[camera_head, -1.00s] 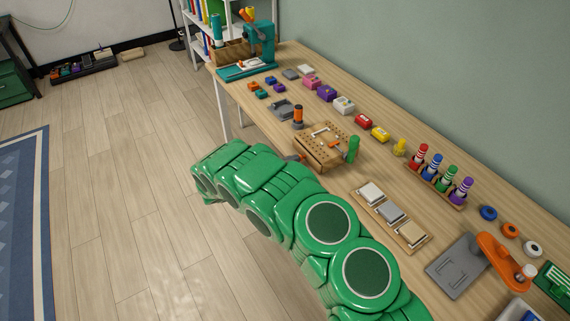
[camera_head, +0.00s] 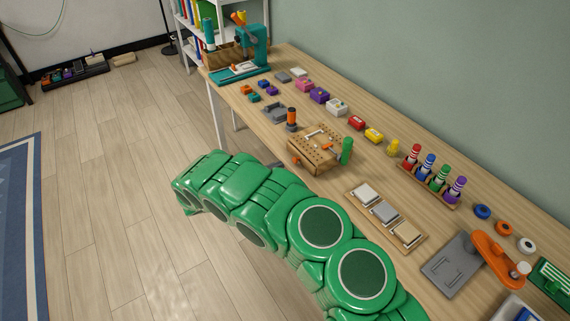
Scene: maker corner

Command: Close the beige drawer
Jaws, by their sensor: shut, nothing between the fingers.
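I cannot make out a beige drawer in this view. My green arm reaches from the bottom edge towards the left, in front of the workbench (camera_head: 232,107). My gripper is not in view; the far end of the arm bends down over the floor side of the bench, and what lies behind the arm is hidden. A wooden block with holes (camera_head: 314,156) stands at the bench's near edge, just beyond the arm, with a small orange part low on its front; I cannot tell whether it holds a drawer.
A teal machine (camera_head: 256,50) stands at the bench's far end. Small coloured boxes, a rack of bottles (camera_head: 428,186), a tray of three pads (camera_head: 385,214) and an orange tool (camera_head: 497,257) crowd the top. The floor (camera_head: 110,180) to the left is open, beside a blue rug (camera_head: 20,220).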

